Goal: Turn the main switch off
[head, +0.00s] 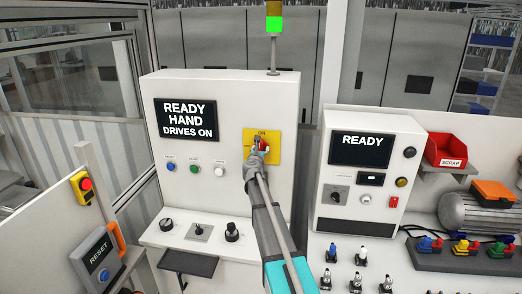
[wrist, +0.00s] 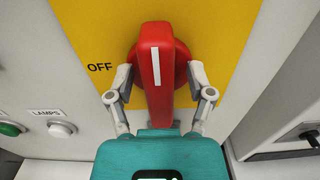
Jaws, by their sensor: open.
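The main switch is a red rotary handle (wrist: 155,50) on a yellow plate (wrist: 85,25). Its white mark is upright, and the word OFF is to its left in the wrist view. In the head view the plate (head: 274,136) reads ON at the top, and a little of the red handle (head: 264,146) shows behind my gripper (head: 257,151). In the wrist view my gripper (wrist: 161,78) is open, one finger on each side of the handle, with gaps between fingers and handle.
The control cabinet's screen (head: 187,118) reads READY HAND DRIVES ON. The signal lamp (head: 274,24) glows green. A lamps button (wrist: 62,129) and a green button (wrist: 10,128) are left of the plate. A second panel (head: 373,151) reads READY, close on the right.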

